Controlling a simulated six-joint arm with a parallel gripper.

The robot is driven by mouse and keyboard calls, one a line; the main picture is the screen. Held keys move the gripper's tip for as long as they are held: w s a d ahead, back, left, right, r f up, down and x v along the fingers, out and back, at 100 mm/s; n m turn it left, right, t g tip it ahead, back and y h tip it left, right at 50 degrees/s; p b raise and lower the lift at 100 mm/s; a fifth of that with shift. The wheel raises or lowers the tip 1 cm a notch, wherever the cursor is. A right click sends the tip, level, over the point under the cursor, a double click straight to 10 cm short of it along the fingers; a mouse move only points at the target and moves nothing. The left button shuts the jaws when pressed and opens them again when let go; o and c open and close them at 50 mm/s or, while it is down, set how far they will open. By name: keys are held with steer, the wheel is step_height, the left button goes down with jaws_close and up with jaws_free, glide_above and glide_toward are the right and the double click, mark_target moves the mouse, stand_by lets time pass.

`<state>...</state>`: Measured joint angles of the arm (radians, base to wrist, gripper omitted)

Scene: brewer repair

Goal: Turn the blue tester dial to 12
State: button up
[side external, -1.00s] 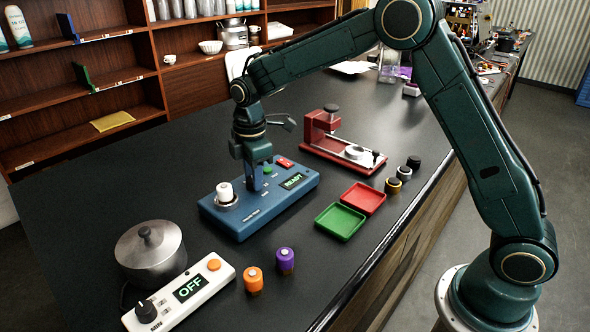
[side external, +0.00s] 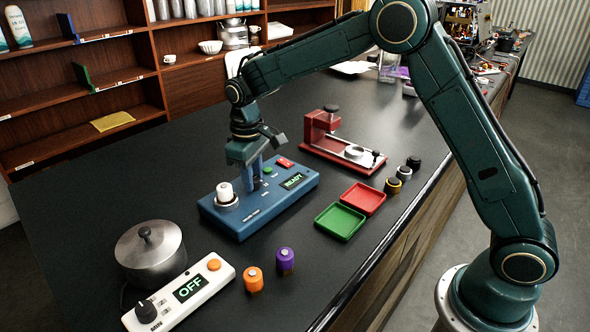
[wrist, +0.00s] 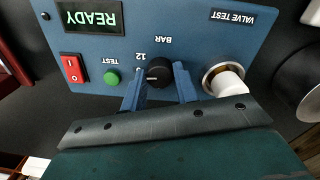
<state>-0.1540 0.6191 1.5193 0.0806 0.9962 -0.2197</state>
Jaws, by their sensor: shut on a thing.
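The blue tester (side external: 240,222) stands on the dark counter, with a green READY display (wrist: 91,18). Its black dial (wrist: 158,72) sits between the labels BAR and 12 and the panel's edge; a pale mark shows on its face, but its exact heading is too small to tell. My gripper (wrist: 160,85) reaches down over the panel, its blue fingers shut on the dial from both sides. In the side view my gripper (side external: 257,182) largely hides the dial.
A white capped valve (wrist: 226,80) stands in a metal ring beside the dial. A green TEST button (wrist: 112,78) and red switch (wrist: 74,69) are on the other side. A red fixture (side external: 322,130), green tray (side external: 340,222) and steel pot (side external: 150,252) stand nearby.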

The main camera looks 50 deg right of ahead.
steer(key=m, duration=0.3)
steer(key=shift+w+r+m, duration=0.1)
steer(key=shift+m, duration=2)
steer(key=o, duration=1)
steer(key=r, duration=1.3)
steer(key=shift+a+r, duration=0.3)
steer(key=shift+r, duration=0.1)
